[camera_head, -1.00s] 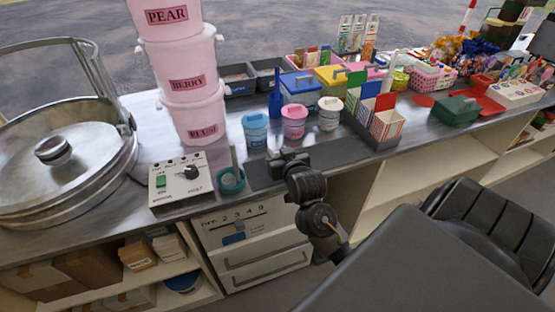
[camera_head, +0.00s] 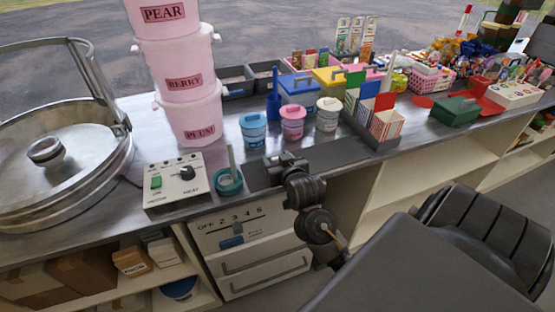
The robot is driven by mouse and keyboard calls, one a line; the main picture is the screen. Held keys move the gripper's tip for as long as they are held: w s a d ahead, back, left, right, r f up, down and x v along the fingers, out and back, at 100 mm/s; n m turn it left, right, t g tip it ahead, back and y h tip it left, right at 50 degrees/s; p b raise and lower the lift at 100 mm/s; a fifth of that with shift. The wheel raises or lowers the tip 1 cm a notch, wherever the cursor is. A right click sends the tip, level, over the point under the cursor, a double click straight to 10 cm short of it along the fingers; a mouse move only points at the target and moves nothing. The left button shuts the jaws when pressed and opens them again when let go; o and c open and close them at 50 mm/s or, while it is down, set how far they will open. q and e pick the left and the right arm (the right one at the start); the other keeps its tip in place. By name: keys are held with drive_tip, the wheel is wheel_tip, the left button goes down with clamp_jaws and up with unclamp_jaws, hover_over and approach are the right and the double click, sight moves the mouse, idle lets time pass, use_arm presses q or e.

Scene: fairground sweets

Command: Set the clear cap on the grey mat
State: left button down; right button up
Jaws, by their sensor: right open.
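Three small tubs stand in a row on the metal counter: one with a blue cap (camera_head: 253,119), one with a pink cap (camera_head: 292,111), and one with a pale cap (camera_head: 329,104) that looks like the clear cap. The dark grey mat (camera_head: 345,151) lies along the counter's front edge, before the tubs. My right gripper (camera_head: 281,162) is open over the left part of the mat, nearer to me than the pink-capped tub. Its fingers are small and dark against the mat, and I see nothing between them. My left gripper is not in view.
A control box (camera_head: 174,184) and a teal tape ring (camera_head: 229,183) sit left of the mat. Stacked pink buckets (camera_head: 192,118) and a large metal pan (camera_head: 60,180) stand further left. A divided holder with cartons (camera_head: 386,124) stands at the mat's right.

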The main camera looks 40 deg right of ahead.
drive_tip(key=shift+r, duration=0.25)
use_arm(q)
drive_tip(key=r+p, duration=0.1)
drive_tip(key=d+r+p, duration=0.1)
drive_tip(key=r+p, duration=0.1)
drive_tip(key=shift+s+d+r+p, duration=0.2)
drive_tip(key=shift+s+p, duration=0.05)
drive_tip(key=shift+p, duration=0.05)
use_arm(e)
drive_tip(key=v, duration=1.2)
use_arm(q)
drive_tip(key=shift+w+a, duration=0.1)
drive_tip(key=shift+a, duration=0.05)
